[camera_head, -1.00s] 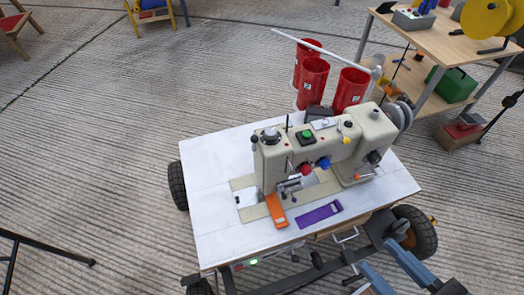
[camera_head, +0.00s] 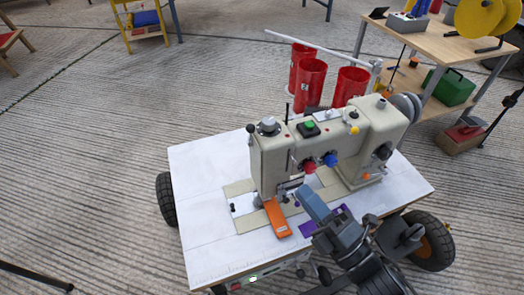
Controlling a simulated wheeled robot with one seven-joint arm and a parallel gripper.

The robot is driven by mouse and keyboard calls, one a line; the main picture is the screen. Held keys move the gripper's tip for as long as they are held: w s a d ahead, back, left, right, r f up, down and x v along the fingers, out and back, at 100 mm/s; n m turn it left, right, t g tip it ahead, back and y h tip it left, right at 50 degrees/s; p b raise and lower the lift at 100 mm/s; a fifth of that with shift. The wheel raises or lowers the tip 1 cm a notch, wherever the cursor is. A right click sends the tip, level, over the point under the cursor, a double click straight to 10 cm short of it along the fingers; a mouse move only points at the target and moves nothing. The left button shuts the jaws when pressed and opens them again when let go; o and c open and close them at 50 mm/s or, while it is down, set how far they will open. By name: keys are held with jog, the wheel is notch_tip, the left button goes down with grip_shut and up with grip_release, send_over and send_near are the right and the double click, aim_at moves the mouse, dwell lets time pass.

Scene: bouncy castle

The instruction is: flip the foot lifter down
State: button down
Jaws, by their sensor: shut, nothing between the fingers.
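A cream sewing machine (camera_head: 325,150) stands on a white wheeled table (camera_head: 205,175). Its needle and presser foot area is at the left end, under the head, above a pale metal plate (camera_head: 243,203). The foot lifter is too small to make out there. My arm reaches in from the lower right. My gripper (camera_head: 303,190) is in front of the needle area, its tip close to the front of the machine head. It is shut and appears empty. Whether it touches the machine cannot be told. It hides part of the table front and the machine bed.
An orange tool (camera_head: 278,218) lies left of my gripper. A purple piece (camera_head: 312,226) lies partly under my arm. Red thread cones (camera_head: 310,80) stand behind the machine. A wooden bench (camera_head: 430,45) is at the back right. The table's left side is clear.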

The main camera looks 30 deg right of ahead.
jog(key=shift+w+d+f+n, duration=0.1)
jog(key=shift+w+f+n, duration=0.15)
jog(key=shift+w+n, duration=0.3)
send_near(250, 136)
jog(key=w+r, duration=0.4)
jog(key=w, duration=0.1)
jog(key=shift+a+p, duration=0.3)
jog(key=shift+a, duration=0.1)
jog(key=shift+r+p, duration=0.3)
